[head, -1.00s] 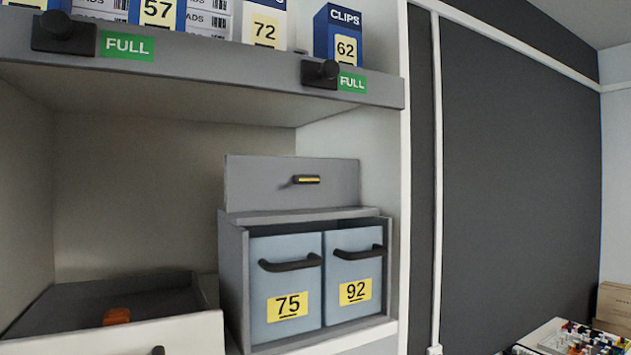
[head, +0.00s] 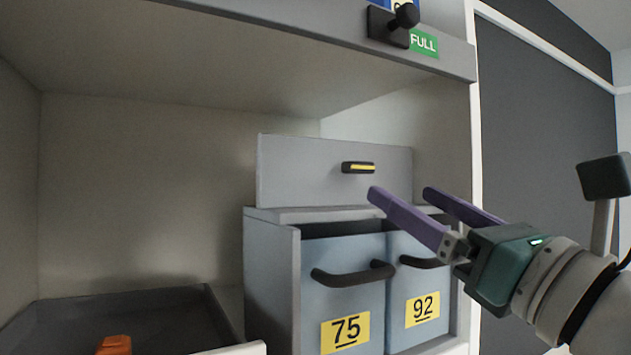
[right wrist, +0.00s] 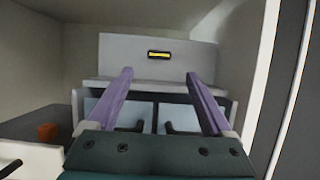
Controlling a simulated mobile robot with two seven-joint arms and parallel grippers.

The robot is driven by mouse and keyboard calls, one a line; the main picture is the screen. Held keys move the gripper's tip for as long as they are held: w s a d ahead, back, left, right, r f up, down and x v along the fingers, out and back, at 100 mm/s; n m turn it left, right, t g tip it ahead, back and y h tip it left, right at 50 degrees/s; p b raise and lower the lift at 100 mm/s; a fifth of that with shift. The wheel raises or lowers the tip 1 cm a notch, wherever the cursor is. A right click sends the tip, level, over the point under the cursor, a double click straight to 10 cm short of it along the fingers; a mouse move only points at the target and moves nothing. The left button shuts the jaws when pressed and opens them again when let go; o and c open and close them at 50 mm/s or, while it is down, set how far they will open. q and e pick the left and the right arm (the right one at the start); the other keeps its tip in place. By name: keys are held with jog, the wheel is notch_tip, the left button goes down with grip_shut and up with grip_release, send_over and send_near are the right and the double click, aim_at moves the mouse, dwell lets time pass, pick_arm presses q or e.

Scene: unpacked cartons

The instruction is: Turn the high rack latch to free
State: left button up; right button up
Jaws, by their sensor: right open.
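The latch (head: 358,167) is a small black bar with a yellow stripe, lying level on an upright grey panel (head: 290,172) above two blue bins. In the right wrist view the latch (right wrist: 158,54) shows just beyond and between the fingertips. My right gripper (head: 400,192) has purple fingers, spread open and empty. In the head view its tips are right of and a little below the latch, apart from it. My left gripper is not in view.
Bins marked 75 (head: 345,300) and 92 (head: 421,290) have black handles and stand below the panel. A shelf edge with a black knob (head: 393,24) and green FULL label hangs above. An open drawer (head: 160,300) holding an orange object (head: 114,345) is at lower left.

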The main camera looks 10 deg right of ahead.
aim_at(363, 170)
jog(key=p+x, duration=0.2)
jog(key=x, duration=0.6)
jog(key=shift+r, duration=0.2)
jog(key=shift+w+a+r, duration=0.15)
jog(key=shift+w+a, duration=0.1)
jog(key=shift+w, duration=0.25)
jog(key=shift+c, duration=0.3)
grip_shut()
